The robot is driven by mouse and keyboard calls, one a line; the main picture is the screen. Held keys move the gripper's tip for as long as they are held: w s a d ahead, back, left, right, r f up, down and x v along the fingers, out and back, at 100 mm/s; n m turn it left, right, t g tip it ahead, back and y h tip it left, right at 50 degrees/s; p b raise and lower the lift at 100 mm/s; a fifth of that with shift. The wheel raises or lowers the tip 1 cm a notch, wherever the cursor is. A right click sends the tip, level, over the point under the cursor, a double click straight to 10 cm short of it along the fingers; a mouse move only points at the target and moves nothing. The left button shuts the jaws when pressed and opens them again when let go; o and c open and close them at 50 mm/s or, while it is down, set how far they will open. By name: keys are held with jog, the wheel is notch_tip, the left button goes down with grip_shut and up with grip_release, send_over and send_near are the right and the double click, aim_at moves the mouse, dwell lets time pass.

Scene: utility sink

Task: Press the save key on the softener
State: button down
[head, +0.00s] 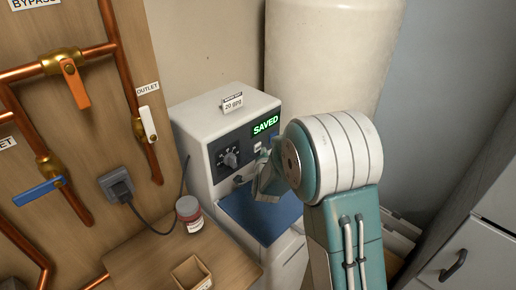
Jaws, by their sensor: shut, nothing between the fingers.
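The softener (205,125) is a white box with a dark control panel on its front. Its display (265,125) reads "SAVED" in green. A black dial (230,158) with markings is on the panel's left part. A small light key (257,147) shows below the display, partly beside my gripper. My gripper (262,183) is shut and empty, in front of the panel's lower right part. My arm hides the panel's right edge. I cannot tell whether the fingertips touch the panel.
A card reading "20 gpg" (232,103) stands on the softener's top. A small jar (189,213) and an open box (191,273) are on the wooden surface at left. Copper pipes with orange (76,87), white (148,124) and blue (38,193) valve handles line the board. A pale tank (330,55) stands behind.

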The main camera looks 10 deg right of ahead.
jog(key=shift+s+d, duration=0.8)
jog(key=shift+s, duration=0.25)
jog(key=shift+s+d, duration=0.75)
jog(key=shift+s, duration=0.25)
